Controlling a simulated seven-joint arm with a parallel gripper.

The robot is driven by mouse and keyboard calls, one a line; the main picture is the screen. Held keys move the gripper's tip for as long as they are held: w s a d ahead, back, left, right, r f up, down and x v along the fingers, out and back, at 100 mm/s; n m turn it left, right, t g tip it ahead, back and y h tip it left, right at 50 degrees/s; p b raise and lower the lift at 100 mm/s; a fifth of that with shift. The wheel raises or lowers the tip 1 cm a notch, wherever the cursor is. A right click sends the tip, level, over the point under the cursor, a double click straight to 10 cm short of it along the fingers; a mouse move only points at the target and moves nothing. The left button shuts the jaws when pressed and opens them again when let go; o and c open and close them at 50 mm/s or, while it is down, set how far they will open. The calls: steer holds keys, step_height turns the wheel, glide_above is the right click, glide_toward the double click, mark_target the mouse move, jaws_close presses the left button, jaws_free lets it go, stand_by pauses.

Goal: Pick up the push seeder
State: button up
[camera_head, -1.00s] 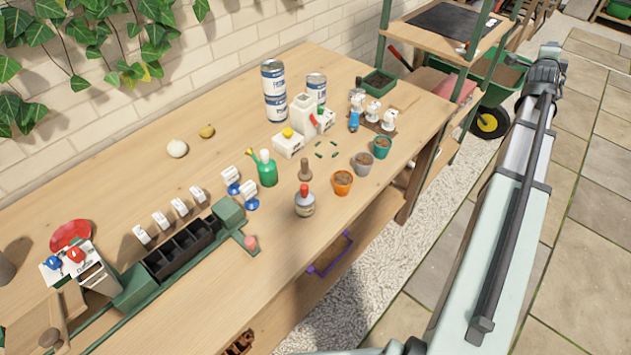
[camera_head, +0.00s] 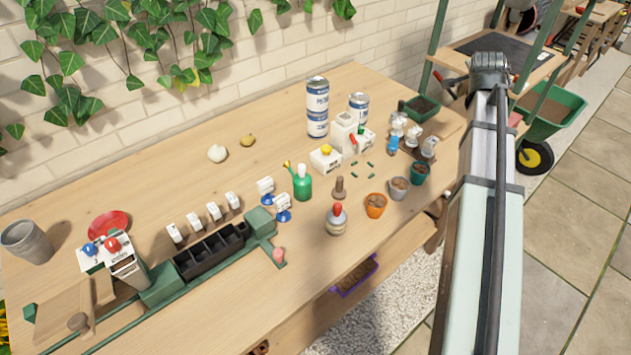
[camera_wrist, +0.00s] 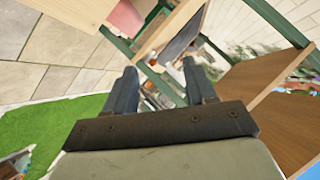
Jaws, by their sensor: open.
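My gripper (camera_wrist: 157,82) shows in the wrist view with two dark fingers apart and nothing between them. It points past the table toward the shelving and paving. In the head view my arm rises at the right, and the fingers cannot be made out. I cannot tell for sure which item is the push seeder. Small hand tools stand on the wooden table (camera_head: 130,205): a brown knobbed tool (camera_head: 339,188), a red-topped bottle (camera_head: 337,220) and a green spouted bottle (camera_head: 302,186). None is near my gripper.
A black compartment tray (camera_head: 210,252) in a green frame lies at the table's front left. Pots, including an orange one (camera_head: 375,206), stand at the right. Two stacked cans (camera_head: 317,105) stand at the back. A green shelf post (camera_head: 434,45) rises beside my arm.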

steer(key=s+a+f+n+g+y, duration=0.1)
steer(key=a+f+n, duration=0.15)
steer(key=a, duration=0.65)
steer(key=s+a+f+n+g+y, duration=0.1)
steer(key=s+a+f+n+y, duration=0.15)
steer(key=a, duration=0.55)
steer(key=n+g+y, duration=0.1)
steer(key=n+g, duration=0.8)
steer(key=n, duration=0.9)
glide_above(281, 198)
step_height(281, 198, down, 6)
steer(key=r, duration=0.1)
steer(key=shift+w+a+f, duration=0.1)
steer(key=shift+f, duration=1.85)
steer(key=shift+w+a+f, duration=0.1)
steer(key=shift+f, duration=1.8)
steer(key=shift+s+d+f, duration=0.1)
steer(key=shift+f, duration=1.25)
steer(key=shift+s+d+f, duration=0.1)
steer(key=shift+f, duration=1.2)
steer(key=c, duration=0.7)
